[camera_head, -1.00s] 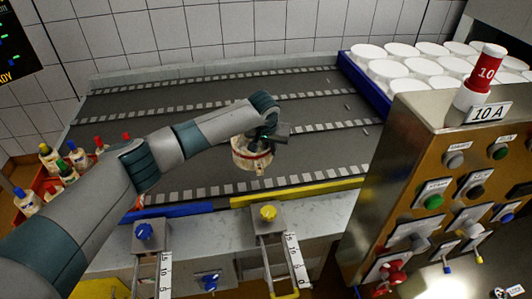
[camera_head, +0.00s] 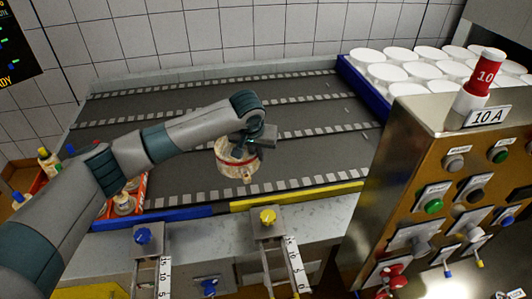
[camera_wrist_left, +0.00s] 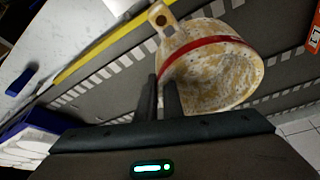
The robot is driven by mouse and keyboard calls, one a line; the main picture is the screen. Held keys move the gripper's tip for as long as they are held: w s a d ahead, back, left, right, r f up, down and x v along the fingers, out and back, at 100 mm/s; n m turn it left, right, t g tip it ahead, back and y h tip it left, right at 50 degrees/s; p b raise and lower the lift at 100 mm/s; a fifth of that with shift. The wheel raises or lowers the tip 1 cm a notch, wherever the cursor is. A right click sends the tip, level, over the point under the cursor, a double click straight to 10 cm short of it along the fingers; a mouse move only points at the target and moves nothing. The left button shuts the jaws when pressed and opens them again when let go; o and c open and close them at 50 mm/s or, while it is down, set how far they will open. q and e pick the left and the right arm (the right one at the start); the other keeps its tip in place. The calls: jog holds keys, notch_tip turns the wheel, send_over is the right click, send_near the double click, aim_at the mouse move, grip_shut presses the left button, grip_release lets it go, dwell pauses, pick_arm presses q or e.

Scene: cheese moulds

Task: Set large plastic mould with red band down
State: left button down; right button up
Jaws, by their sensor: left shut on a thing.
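The large plastic mould with red band (camera_head: 236,162) is a round, cream-coloured, stained cup with a red stripe and a lug with a hole. It hangs tilted over the grey conveyor in the head view, and it also shows in the left wrist view (camera_wrist_left: 215,75). My left gripper (camera_head: 250,140) is shut on the mould's rim; its two dark fingers (camera_wrist_left: 160,98) meet the wall in the left wrist view. Whether the mould touches the belt cannot be told. My right gripper is out of view.
The dark conveyor (camera_head: 320,155) has pale cleat strips and a blue and yellow front edge (camera_head: 300,194). A blue tray (camera_head: 362,88) of white moulds stands at the back right. A control panel (camera_head: 440,190) stands at right. An orange crate (camera_head: 140,192) with bottles is at left.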

pick_arm(q)
jog(key=s+a+r, duration=0.4)
jog(key=s+a, duration=0.2)
jog(key=s, duration=0.3)
jog(key=s+a+r+n, duration=0.1)
jog(key=s+a+r, duration=0.4)
jog(key=s, duration=0.4)
jog(key=shift+a+r+y, duration=0.25)
jog(key=shift+a+y, duration=0.05)
jog(key=shift+a, duration=0.15)
